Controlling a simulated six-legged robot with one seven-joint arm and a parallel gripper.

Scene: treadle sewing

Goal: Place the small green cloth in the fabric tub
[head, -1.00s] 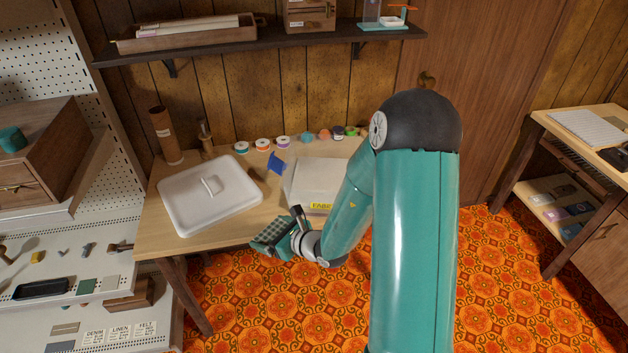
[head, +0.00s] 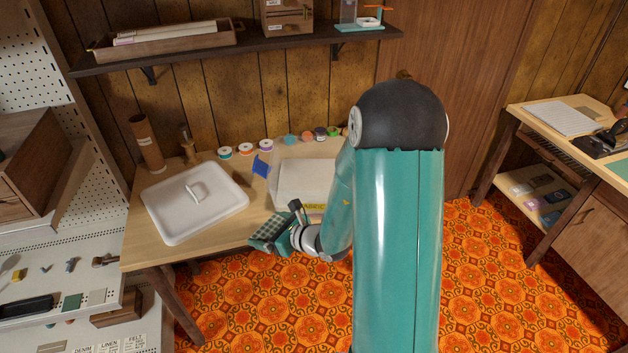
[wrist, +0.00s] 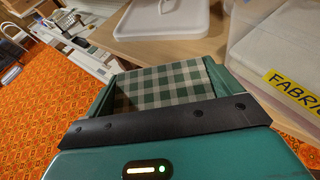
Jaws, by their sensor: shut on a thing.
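A green-and-white checked cloth (wrist: 165,86) is held between the fingers of my gripper (head: 268,234). In the head view the cloth (head: 270,226) shows at the front edge of the table, left of the fabric tub. The fabric tub (head: 305,178) is a whitish box with a yellow label reading FABRIC, partly hidden by my arm. It also shows at the right in the wrist view (wrist: 262,58), beside my gripper and apart from it. The inside of the tub cannot be seen clearly.
A white lid (head: 195,202) with a handle lies on the wooden table (head: 232,238), left of the tub. A blue piece (head: 261,167) lies between them. Thread spools (head: 245,149) line the back. A pegboard unit (head: 60,262) stands left, another table (head: 560,130) right.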

